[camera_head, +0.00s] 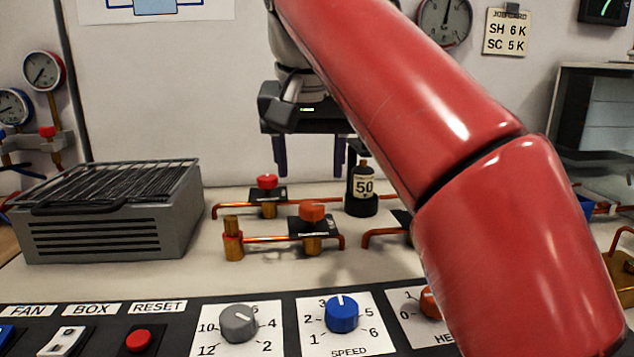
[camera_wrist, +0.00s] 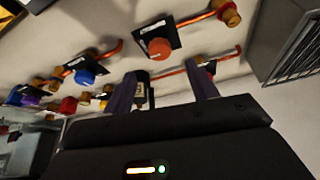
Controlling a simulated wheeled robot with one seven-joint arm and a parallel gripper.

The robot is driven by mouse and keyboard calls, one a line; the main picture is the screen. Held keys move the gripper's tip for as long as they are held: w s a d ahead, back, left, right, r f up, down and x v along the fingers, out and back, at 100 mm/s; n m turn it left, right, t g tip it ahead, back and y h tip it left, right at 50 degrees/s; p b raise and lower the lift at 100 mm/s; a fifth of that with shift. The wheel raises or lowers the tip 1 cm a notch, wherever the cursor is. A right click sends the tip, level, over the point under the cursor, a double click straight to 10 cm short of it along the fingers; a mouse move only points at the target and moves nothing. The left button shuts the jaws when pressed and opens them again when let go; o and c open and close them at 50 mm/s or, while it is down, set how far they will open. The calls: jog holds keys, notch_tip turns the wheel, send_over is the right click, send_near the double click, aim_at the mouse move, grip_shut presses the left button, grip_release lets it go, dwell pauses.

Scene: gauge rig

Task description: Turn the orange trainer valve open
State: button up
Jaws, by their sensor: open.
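The orange trainer valve has a round orange knob (camera_head: 312,211) on a black plate over a brass body, set on a copper pipe on the bench. The knob also shows in the wrist view (camera_wrist: 159,48), beyond the fingertips and roughly centred between them. My gripper (camera_head: 310,170) is open and empty, its two dark fingers pointing down above the bench, apart from the knob. In the wrist view the gripper (camera_wrist: 163,82) has its fingers spread wide, with nothing between them touching.
A red-knobbed valve (camera_head: 267,182) stands behind and left of the orange one. A black bottle labelled 50 (camera_head: 363,190) stands close on the right. A grey vented box (camera_head: 110,215) is at left. A control panel (camera_head: 270,330) runs along the front. A blue-knobbed valve (camera_wrist: 84,77) shows nearby.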

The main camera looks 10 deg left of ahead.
aim_at(312, 205)
jog(key=b+x, duration=0.3)
jog(key=x, duration=0.5)
jog(key=shift+w+r, duration=0.1)
jog(key=c, duration=1)
